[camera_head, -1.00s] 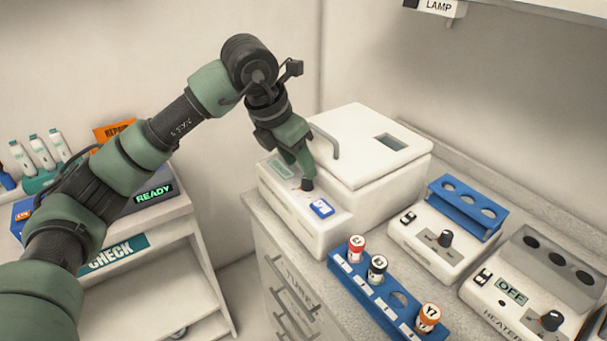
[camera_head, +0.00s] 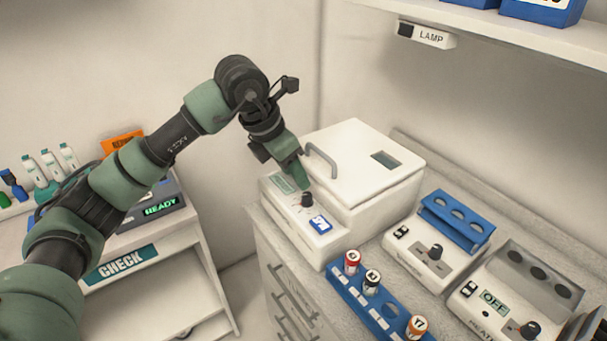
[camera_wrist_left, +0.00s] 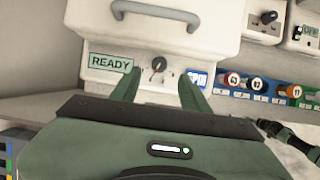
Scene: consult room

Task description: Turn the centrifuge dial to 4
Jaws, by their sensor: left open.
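The centrifuge (camera_head: 370,165) is a white box with a lid and grey handle on the counter. Its dark dial (camera_head: 306,199) sits on the front panel, between a greenish display and a blue button. In the left wrist view the dial (camera_wrist_left: 158,64) shows between my fingertips, beside a display reading READY (camera_wrist_left: 111,62). The dial's numbers are too small to read. My left gripper (camera_head: 297,180) is open and just behind and above the dial, apart from it. It also shows in the left wrist view (camera_wrist_left: 160,85).
A blue rack (camera_head: 365,303) with capped vials stands in front of the centrifuge. Two devices with knobs, one a heater reading OFF (camera_head: 494,298), stand to the right. A shelf (camera_head: 500,35) hangs above. A white cart (camera_head: 150,270) is at left.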

